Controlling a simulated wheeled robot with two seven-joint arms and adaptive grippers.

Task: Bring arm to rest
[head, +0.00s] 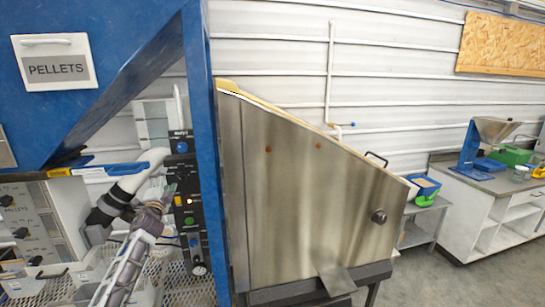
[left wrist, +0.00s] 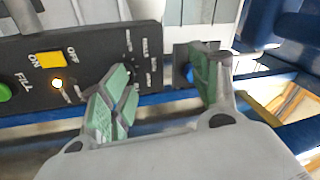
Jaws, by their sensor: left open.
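My left gripper (head: 170,194) is in front of the black control panel (head: 190,237) in the head view, close to its left edge. In the left wrist view the gripper's two green-padded fingers (left wrist: 165,86) stand wide apart with nothing held between them. The panel (left wrist: 100,40) lies behind them there, with a yellow ON/OFF switch (left wrist: 51,59), a lit lamp (left wrist: 57,84) and part of a green FILL button (left wrist: 4,92). I cannot tell whether a fingertip touches the panel. My right gripper is not in view.
A blue post (head: 205,120) stands right beside the panel, and a large steel hopper (head: 290,190) is to its right. A blue frame with a PELLETS box (head: 55,66) is overhead at left. A white bench (head: 495,195) stands far right, with open floor before it.

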